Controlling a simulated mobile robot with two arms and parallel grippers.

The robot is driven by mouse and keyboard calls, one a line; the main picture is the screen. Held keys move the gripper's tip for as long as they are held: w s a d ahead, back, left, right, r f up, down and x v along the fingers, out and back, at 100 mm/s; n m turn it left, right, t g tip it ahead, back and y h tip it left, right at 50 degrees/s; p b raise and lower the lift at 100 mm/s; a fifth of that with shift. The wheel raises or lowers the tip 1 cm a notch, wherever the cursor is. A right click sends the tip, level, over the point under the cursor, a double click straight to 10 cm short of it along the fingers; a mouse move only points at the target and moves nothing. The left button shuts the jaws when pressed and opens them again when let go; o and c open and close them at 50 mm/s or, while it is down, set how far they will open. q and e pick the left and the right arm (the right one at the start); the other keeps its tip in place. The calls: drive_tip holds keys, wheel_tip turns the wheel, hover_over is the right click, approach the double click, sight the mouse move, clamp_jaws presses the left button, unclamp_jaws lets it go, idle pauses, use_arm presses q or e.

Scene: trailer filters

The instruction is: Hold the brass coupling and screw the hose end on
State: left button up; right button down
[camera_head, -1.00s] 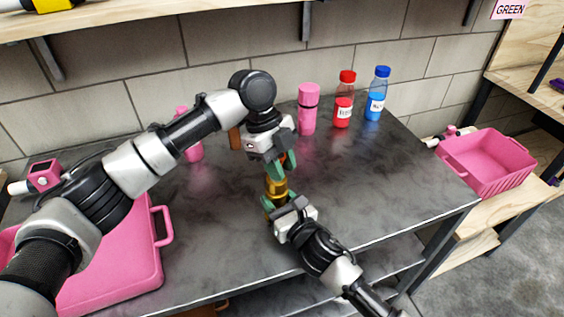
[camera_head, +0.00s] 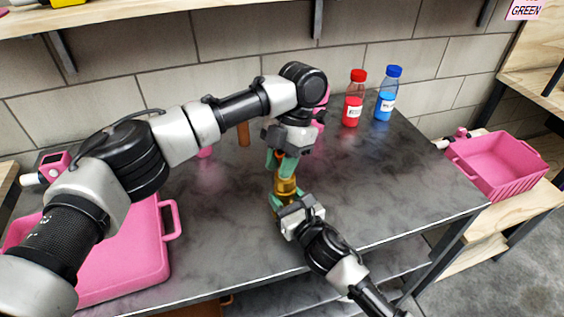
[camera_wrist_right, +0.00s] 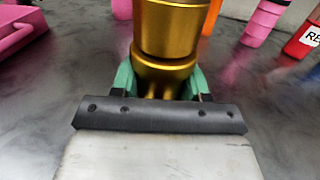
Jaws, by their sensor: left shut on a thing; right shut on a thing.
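The brass coupling (camera_head: 286,187) is gold and stands roughly upright above the dark table. My right gripper (camera_head: 280,203) is shut on its lower part. In the right wrist view the brass coupling (camera_wrist_right: 170,45) rises between the green fingers (camera_wrist_right: 160,83). My left gripper (camera_head: 282,163) is directly above the coupling, pointing down, and is shut on what appears to be the hose end, mostly hidden by its fingers. Whether the hose end touches the coupling or is threaded on it, I cannot tell.
A pink case (camera_head: 120,258) lies at the table's left. A pink bin (camera_head: 497,160) is on the wooden bench at right. The table's right part is clear.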

sight(281, 152)
use_arm(q)
drive_tip(key=o, duration=0.9)
drive_tip(key=shift+o, duration=0.2)
drive_tip(key=shift+r, duration=0.1)
drive_tip(key=shift+r, duration=2.2)
